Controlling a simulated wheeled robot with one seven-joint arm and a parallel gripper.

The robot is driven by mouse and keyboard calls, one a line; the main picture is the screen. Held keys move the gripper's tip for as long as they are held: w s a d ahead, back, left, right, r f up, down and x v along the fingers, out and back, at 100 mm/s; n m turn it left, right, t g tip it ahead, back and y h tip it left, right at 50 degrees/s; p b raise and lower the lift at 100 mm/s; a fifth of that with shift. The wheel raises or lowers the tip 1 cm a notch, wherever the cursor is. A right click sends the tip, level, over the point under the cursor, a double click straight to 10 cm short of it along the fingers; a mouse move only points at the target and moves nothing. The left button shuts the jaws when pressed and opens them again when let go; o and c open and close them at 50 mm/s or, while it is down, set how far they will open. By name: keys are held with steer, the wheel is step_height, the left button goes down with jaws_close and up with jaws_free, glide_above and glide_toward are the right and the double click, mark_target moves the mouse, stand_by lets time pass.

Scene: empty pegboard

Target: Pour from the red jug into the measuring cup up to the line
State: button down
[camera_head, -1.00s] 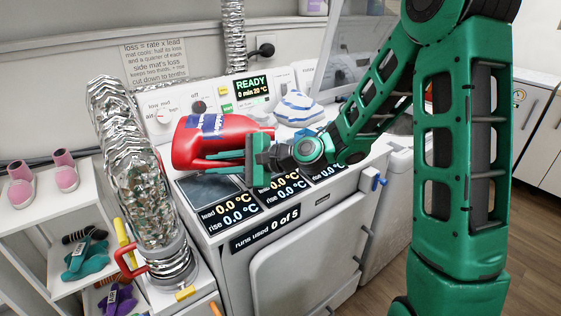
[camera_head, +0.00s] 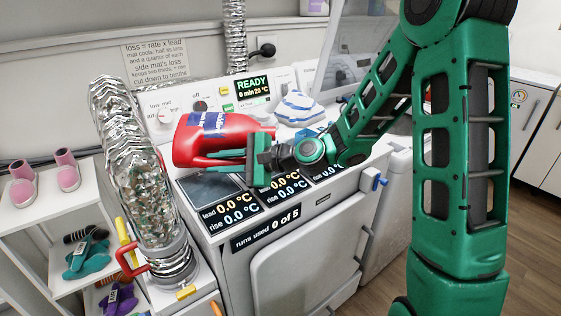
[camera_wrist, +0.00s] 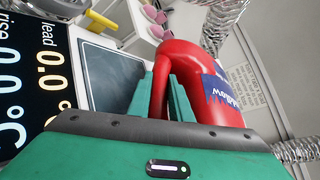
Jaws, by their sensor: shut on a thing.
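The red jug (camera_head: 222,131) has a blue label and lies over on its side above the white machine's top. It also shows in the wrist view (camera_wrist: 203,62). My gripper (camera_head: 222,161) is shut on the jug's handle, with its green fingers (camera_wrist: 165,95) on either side of it. The jug's mouth cannot be made out. I cannot make out a measuring cup or its line in either view; the jug and my arm hide part of the machine top.
The white machine (camera_head: 310,235) has dark mats with readouts on top. A blue-and-white striped cloth-like thing (camera_head: 298,107) lies behind my gripper. A foil duct (camera_head: 135,170) rises at the left. A shelf (camera_head: 40,228) holds pink shoes (camera_head: 22,183).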

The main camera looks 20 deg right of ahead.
steer(key=shift+r, duration=0.1)
steer(key=shift+s+a+n+g+h, duration=0.3)
steer(key=shift+a+n+g, duration=0.1)
steer(key=shift+g, duration=0.2)
steer(key=shift+s+a+r+n+g+h, duration=0.15)
steer(key=shift+a+r+n+g+h, duration=0.1)
steer(key=shift+r+n+g+h, duration=0.3)
steer(key=shift+s+d+r+g+h, duration=0.2)
steer(key=shift+d+g+h, duration=0.1)
steer(key=shift+g+h, duration=0.25)
steer(key=shift+d+f, duration=0.1)
steer(key=shift+f, duration=0.05)
steer(key=shift+n+h, duration=0.25)
steer(key=shift+h, duration=0.05)
